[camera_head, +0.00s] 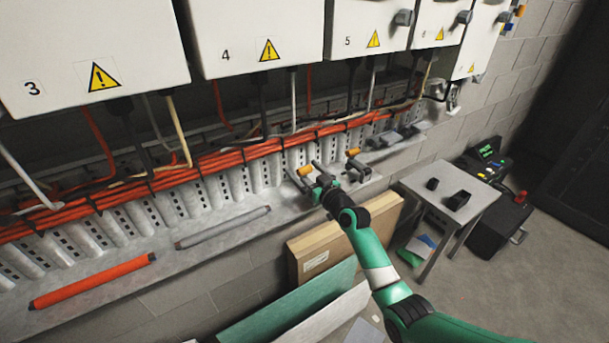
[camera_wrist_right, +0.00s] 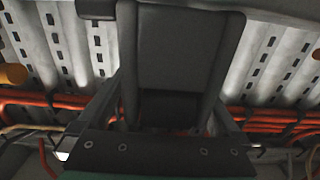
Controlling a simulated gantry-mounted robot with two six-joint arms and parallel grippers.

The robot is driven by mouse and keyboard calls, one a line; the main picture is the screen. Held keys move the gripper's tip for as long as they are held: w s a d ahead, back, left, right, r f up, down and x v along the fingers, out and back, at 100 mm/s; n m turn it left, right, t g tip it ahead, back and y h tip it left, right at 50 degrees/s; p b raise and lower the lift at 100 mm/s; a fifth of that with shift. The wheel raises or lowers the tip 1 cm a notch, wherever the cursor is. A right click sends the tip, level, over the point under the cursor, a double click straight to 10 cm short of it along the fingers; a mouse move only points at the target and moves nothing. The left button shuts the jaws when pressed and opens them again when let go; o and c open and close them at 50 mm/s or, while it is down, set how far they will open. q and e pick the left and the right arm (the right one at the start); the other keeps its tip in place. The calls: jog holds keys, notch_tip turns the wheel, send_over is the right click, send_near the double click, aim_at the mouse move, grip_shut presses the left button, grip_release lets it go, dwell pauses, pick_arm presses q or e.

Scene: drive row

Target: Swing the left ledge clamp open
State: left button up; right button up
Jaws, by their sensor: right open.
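The left ledge clamp is at the ledge, with its orange tip (camera_head: 305,171) showing just left of my right gripper (camera_head: 321,182) in the head view. My gripper and wrist cover much of the clamp's body. The gripper is open at the clamp; whether it touches is unclear. A second clamp with an orange tip (camera_head: 353,152) and grey body (camera_head: 360,171) stands to the right. In the right wrist view a dark block (camera_wrist_right: 180,50) fills the middle between the dark fingers. An orange tip (camera_wrist_right: 12,74) shows at the left edge; I cannot tell whose. My left gripper is out of view.
The grey ledge (camera_head: 225,222) holds an orange rod (camera_head: 92,280) and a grey rod (camera_head: 222,228). Orange cables (camera_head: 225,158) run above it, under white cabinets (camera_head: 255,35). A carton (camera_head: 330,245) leans below. A small table (camera_head: 450,200) stands right.

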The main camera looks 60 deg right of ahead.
grip_shut()
dwell(0.6)
